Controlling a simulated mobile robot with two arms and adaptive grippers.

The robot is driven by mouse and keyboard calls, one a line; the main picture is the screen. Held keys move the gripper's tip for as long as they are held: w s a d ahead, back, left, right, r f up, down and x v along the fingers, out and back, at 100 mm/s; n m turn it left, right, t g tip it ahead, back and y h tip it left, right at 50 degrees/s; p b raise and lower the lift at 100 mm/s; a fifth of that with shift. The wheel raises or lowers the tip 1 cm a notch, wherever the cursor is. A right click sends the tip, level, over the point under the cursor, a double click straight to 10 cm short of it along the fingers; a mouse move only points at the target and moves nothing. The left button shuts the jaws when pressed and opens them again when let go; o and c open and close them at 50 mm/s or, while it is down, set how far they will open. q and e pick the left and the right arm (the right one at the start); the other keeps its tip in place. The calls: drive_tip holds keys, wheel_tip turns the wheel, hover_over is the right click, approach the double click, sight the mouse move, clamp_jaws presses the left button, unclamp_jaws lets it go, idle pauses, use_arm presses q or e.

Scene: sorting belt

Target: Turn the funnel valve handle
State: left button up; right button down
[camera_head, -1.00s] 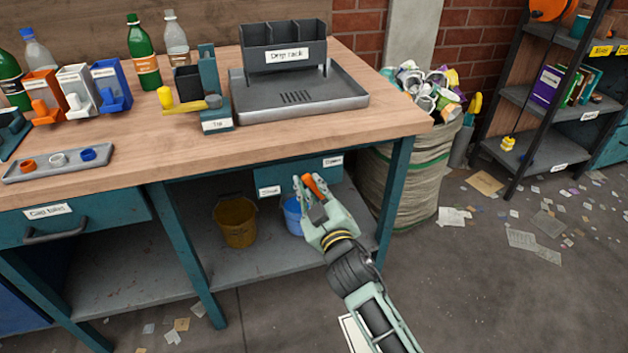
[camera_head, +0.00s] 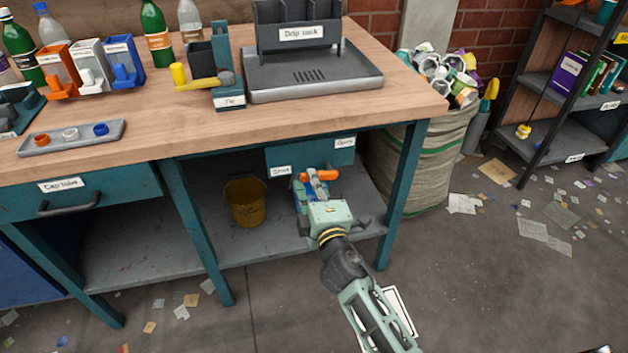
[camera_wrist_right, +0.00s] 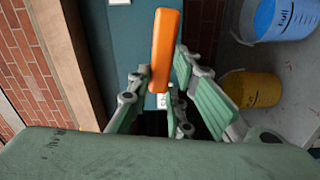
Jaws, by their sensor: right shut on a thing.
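The orange valve handle (camera_head: 322,175) is at the teal panel under the workbench, between a label at its left and an "Open" label (camera_head: 345,142) at its upper right. In the head view it lies nearly level. My right gripper (camera_head: 316,186) is shut on the handle. In the right wrist view the orange handle (camera_wrist_right: 166,45) stands up between the fingers of my right gripper (camera_wrist_right: 160,95), which hide its lower end. The funnel itself cannot be made out. My left gripper is not in view.
A yellow bucket (camera_head: 246,203) stands on the lower shelf; a blue bucket (camera_wrist_right: 285,18) shows near it in the right wrist view. A table leg (camera_head: 402,195) is right of my arm, with a full sack (camera_head: 425,165) beyond. The drip rack tray (camera_head: 315,85) is above.

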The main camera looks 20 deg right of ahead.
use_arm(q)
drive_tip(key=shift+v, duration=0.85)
use_arm(e)
drive_tip(key=shift+f+n, duration=0.45)
drive_tip(key=shift+n, duration=0.45)
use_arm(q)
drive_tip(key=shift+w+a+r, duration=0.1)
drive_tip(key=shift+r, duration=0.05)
use_arm(e)
drive_tip(key=c, duration=1.6)
unclamp_jaws()
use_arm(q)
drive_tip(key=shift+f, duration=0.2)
use_arm(e)
drive_tip(key=shift+s, duration=0.1)
drive_tip(key=s, duration=1.1)
drive_tip(key=shift+s, duration=0.4)
